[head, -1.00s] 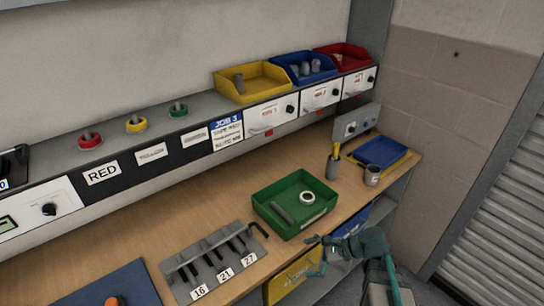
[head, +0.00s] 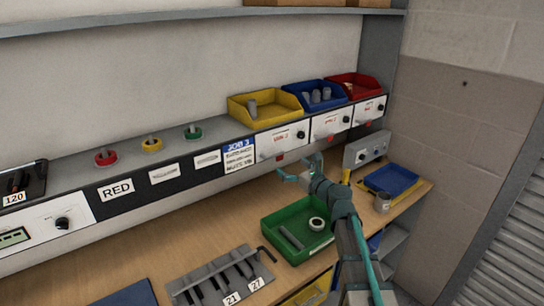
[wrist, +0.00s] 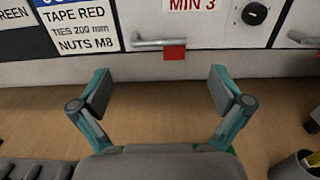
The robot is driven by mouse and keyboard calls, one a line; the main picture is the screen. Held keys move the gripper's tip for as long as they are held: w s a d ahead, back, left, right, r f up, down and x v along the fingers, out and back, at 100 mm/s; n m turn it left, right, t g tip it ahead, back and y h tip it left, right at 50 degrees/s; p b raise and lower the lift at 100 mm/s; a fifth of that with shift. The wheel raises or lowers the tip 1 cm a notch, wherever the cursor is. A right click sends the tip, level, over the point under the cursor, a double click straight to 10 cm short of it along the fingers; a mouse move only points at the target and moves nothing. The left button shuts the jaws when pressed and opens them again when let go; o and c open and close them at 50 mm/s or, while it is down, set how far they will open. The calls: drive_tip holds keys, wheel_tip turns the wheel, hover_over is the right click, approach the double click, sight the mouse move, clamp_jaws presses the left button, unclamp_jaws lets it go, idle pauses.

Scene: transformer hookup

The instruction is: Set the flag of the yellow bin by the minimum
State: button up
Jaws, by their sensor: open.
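The yellow bin (head: 265,109) stands on the shelf, with one grey cylindrical part (head: 252,109) showing in it. The white panel below it carries a red-lettered label, which reads MIN 3 in the wrist view (wrist: 192,5). A grey lever (wrist: 160,41) lies roughly level on this panel. A small red flag (wrist: 174,53) hangs at its right end, and also shows in the head view (head: 280,156). My gripper (head: 299,168) is open and empty in front of and below the panel. In the wrist view its fingers (wrist: 158,90) are apart, with the flag beyond the gap.
The blue bin (head: 315,97) and red bin (head: 355,87) stand to the right, above similar panels. A black knob (wrist: 255,13) is right of the label. Below are a green tray (head: 290,256), a pen cup (wrist: 295,165) and a tool rack (head: 215,290).

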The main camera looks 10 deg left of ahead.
sight(275, 155)
drive_tip(key=p+x, duration=0.2)
drive_tip(key=x, duration=0.6)
drive_tip(key=shift+w+a, duration=0.1)
drive_tip(key=shift+w, duration=0.05)
drive_tip(key=shift+w+a+p, duration=0.35)
drive_tip(key=shift+w+a, duration=0.05)
drive_tip(key=shift+a, duration=0.1)
drive_tip(key=c, duration=1.4)
